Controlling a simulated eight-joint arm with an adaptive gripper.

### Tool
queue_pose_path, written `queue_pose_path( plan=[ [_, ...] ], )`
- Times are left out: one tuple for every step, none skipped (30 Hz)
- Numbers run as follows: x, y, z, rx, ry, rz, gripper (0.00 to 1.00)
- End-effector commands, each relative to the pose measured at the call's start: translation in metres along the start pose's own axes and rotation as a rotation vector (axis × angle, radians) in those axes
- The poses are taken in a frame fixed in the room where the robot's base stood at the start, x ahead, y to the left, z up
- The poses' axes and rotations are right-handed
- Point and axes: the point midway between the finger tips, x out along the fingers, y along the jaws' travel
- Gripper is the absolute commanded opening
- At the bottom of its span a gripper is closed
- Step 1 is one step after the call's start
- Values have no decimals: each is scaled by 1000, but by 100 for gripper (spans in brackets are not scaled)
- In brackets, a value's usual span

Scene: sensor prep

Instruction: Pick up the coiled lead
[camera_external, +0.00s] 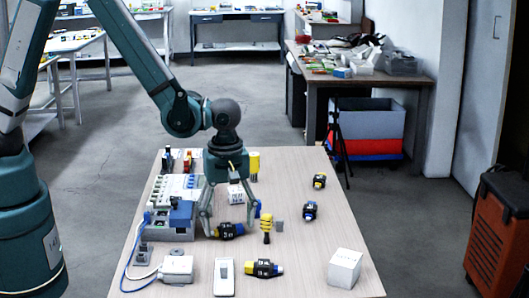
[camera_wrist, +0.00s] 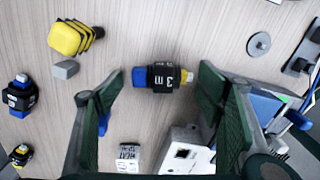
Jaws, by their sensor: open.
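Several black coiled leads with coloured ends lie on the wooden table. One coiled lead (camera_external: 230,230), with blue and yellow ends, lies under my gripper (camera_external: 230,225). In the wrist view this coiled lead (camera_wrist: 162,78) has "3 m" lettering on its black middle, its blue end left and yellow end right. My gripper (camera_wrist: 160,80) is open, its green-padded fingertips on either side of the lead, apparently with small gaps. Other leads lie at the front (camera_external: 264,268) and to the right (camera_external: 310,210) (camera_external: 319,181); a similar one is at the wrist view's left edge (camera_wrist: 20,95).
A yellow-and-black ribbed piece (camera_external: 266,225) and a grey block (camera_external: 279,226) are close on the right. A white box (camera_external: 236,194) stands behind. Equipment with a blue cable (camera_external: 133,262) fills the table's left side. A white cube (camera_external: 345,268) stands front right.

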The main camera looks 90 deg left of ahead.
Motion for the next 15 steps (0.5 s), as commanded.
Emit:
queue_pose_path(
  plan=[
    [5,1,0,0,0,0,66],
    [8,1,0,0,0,0,66],
    [10,0,0,0,0,0,66],
    [12,0,0,0,0,0,66],
    [13,0,0,0,0,0,66],
    [14,0,0,0,0,0,66],
    [15,0,0,0,0,0,66],
    [15,0,0,0,0,0,66],
    [16,0,0,0,0,0,66],
    [16,0,0,0,0,0,66],
    [16,0,0,0,0,0,66],
    [15,0,0,0,0,0,66],
    [15,0,0,0,0,0,66],
    [15,0,0,0,0,0,66],
    [15,0,0,0,0,0,66]
  ],
)
